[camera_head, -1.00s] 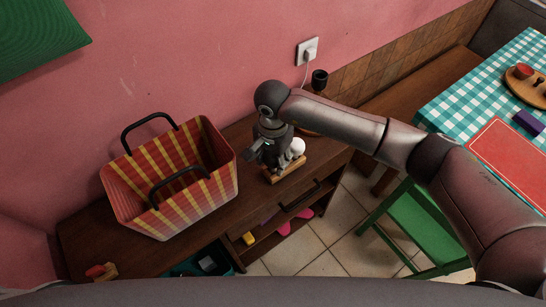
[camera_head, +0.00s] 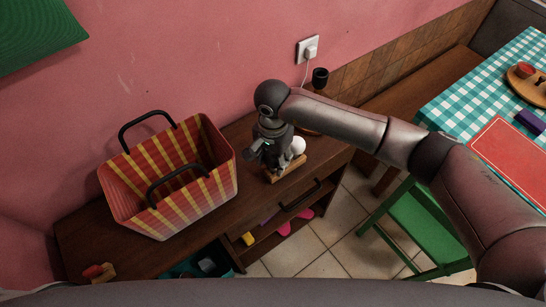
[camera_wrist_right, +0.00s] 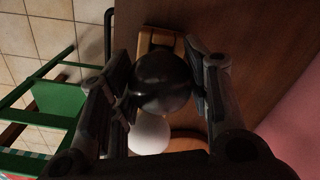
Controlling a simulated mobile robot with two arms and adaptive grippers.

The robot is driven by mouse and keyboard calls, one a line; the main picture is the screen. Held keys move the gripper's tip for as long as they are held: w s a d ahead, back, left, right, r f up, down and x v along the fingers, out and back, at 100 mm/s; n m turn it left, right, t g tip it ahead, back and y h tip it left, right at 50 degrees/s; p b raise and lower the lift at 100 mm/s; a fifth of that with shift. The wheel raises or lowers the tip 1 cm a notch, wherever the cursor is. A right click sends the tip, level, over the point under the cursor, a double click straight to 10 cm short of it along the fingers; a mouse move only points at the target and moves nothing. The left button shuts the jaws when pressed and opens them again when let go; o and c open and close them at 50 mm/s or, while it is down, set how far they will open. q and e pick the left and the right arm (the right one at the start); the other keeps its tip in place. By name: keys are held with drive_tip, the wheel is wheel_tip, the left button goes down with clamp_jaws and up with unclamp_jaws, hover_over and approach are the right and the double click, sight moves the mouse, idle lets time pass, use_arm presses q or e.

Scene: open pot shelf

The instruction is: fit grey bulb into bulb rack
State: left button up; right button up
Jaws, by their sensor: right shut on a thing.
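My right gripper (camera_head: 277,163) points down over the wooden bulb rack (camera_head: 289,169) on top of the dark cabinet. In the right wrist view my right gripper (camera_wrist_right: 164,88) is shut on the dark grey bulb (camera_wrist_right: 163,80), with a finger on each side. The rack (camera_wrist_right: 158,40) shows partly beneath the bulb. A white bulb (camera_head: 297,146) stands at the rack beside the gripper; it also shows in the right wrist view (camera_wrist_right: 149,134). The grey bulb's lower end is hidden, so I cannot tell whether it sits in a hole. My left gripper is not in view.
A striped basket (camera_head: 170,193) with black handles stands on the cabinet (camera_head: 131,256) to the left. A black lamp-like thing (camera_head: 319,79) stands behind the arm near the wall socket (camera_head: 308,50). A green chair (camera_head: 415,228) and a checkered table (camera_head: 470,84) are right.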

drive_tip(key=shift+f, duration=0.2)
drive_tip(key=o, duration=0.8)
drive_tip(key=shift+o, duration=0.2)
wheel_tip(320, 180, up, 12)
drive_tip(key=shift+r, duration=0.1)
idle(0.8)
